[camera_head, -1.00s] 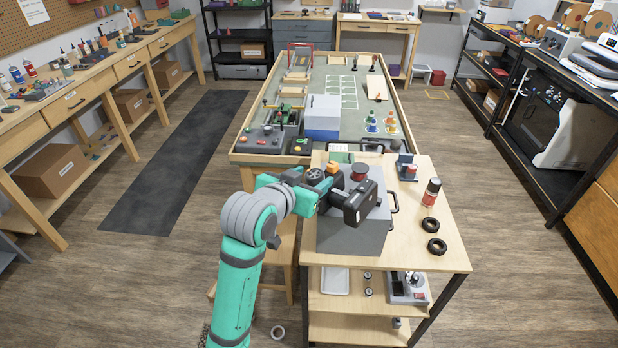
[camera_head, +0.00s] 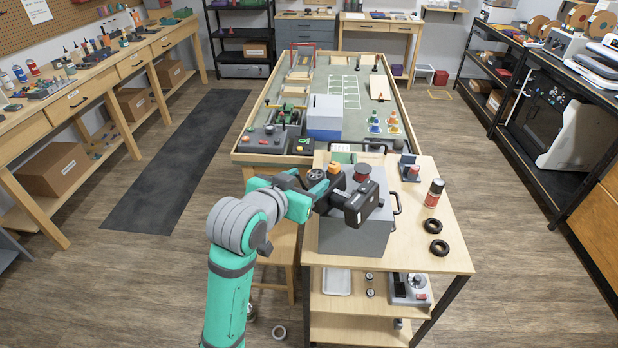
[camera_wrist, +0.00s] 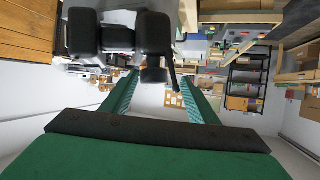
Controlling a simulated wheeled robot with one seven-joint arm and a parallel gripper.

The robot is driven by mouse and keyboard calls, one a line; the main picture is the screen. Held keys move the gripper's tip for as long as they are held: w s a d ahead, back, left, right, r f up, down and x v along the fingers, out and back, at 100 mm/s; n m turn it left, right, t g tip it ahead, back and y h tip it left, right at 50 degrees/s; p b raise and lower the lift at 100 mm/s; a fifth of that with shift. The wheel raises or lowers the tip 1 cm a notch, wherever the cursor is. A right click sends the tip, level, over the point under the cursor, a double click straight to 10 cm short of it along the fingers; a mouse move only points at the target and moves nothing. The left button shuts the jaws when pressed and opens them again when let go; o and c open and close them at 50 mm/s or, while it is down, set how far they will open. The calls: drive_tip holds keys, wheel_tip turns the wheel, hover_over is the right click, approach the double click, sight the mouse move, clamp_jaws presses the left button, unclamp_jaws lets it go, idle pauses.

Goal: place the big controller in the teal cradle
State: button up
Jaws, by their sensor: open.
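The black big controller (camera_head: 361,203), with a small orange mark, shows at the top of a grey box on the cart. A dark wheel and an orange part beside it look like part of it, partly behind my arm. In the wrist view, dark rounded shapes (camera_wrist: 155,35), likely the controller, fill the upper left close to the fingers. My gripper (camera_wrist: 159,85) is open, its two teal fingers apart; I cannot tell whether they touch the controller. In the head view the gripper is hard to separate from the controller. A green-teal patch (camera_head: 342,156) behind the box may be the cradle, mostly hidden.
The grey box (camera_head: 350,238) stands on the wooden cart (camera_head: 440,258). A stool (camera_head: 282,244) is left of the cart. The course table (camera_head: 375,95) lies behind.

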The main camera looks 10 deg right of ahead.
drive_tip(key=v, duration=0.9)
wheel_tip(320, 180, down, 12)
drive_tip(key=d+n+t+y, duration=0.1)
drive_tip(key=d+n+t, duration=0.1)
drive_tip(key=n+t, duration=0.35)
drive_tip(key=s+a+f+n+y, duration=0.2)
drive_tip(key=s+f+n+y, duration=0.3)
drive_tip(key=s+f, duration=0.6)
drive_tip(key=s+a+f, duration=0.1)
drive_tip(key=s+f, duration=0.1)
drive_tip(key=s, duration=0.6)
drive_tip(key=s+a+f+m+y, duration=0.1)
drive_tip(key=s+a+f, duration=0.1)
drive_tip(key=s, duration=0.6)
drive_tip(key=s+a+f+m+g+y, duration=0.1)
drive_tip(key=s+a+f, duration=0.1)
drive_tip(key=s, duration=0.6)
drive_tip(key=shift+s+f, duration=0.3)
drive_tip(key=shift+f, duration=0.3)
drive_tip(key=shift+s+a+r+m, duration=0.1)
drive_tip(key=shift+s+r+m, duration=0.05)
drive_tip(key=shift+s+m, duration=0.2)
